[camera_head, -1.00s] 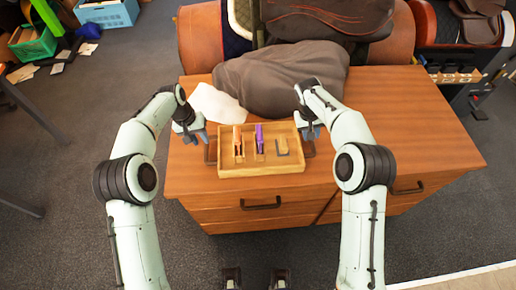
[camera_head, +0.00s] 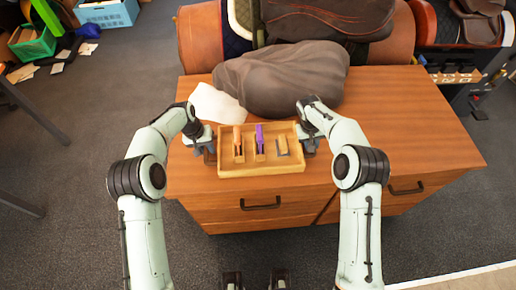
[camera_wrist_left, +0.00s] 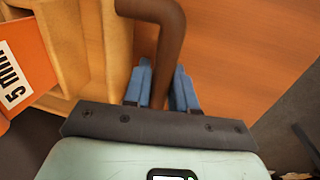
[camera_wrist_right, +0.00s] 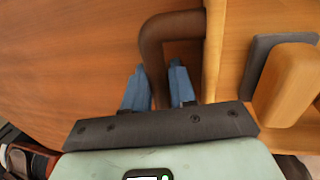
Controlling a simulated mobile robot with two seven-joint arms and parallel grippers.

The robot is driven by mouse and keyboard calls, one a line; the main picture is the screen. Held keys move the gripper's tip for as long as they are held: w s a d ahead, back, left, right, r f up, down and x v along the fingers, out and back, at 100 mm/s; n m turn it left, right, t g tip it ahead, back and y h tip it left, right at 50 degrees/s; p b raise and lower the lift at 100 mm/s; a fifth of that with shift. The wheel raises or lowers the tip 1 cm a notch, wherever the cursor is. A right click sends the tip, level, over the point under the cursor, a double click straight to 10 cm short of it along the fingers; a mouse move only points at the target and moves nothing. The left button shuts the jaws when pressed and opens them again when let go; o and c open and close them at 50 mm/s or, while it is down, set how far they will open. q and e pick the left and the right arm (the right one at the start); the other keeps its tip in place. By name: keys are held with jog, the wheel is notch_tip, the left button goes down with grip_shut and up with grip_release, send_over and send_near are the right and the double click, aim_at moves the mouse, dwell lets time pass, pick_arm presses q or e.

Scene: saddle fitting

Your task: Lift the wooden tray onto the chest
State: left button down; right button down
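The wooden tray (camera_head: 262,170) is level at the front edge of the wooden chest's top (camera_head: 400,120); I cannot tell whether it touches the top. It holds an orange tool (camera_head: 238,141), a purple tool (camera_head: 260,138) and a block with a dark piece (camera_head: 283,146). My left gripper (camera_head: 207,147) has its blue fingers (camera_wrist_left: 164,85) close on both sides of the brown left handle (camera_wrist_left: 170,40). My right gripper (camera_head: 308,140) has its fingers (camera_wrist_right: 158,88) close around the right handle (camera_wrist_right: 168,28). The contact areas are partly hidden.
A dark grey cloth-like bundle (camera_head: 285,80) and a white cloth (camera_head: 215,104) lie behind the tray. Saddles (camera_head: 325,18) stand farther back. The chest top is clear to the right. Drawer handles (camera_head: 260,203) stick out of the chest's front.

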pick_arm(q)
jog(key=shift+r, duration=0.15)
pick_arm(e)
jog(key=shift+r, duration=0.15)
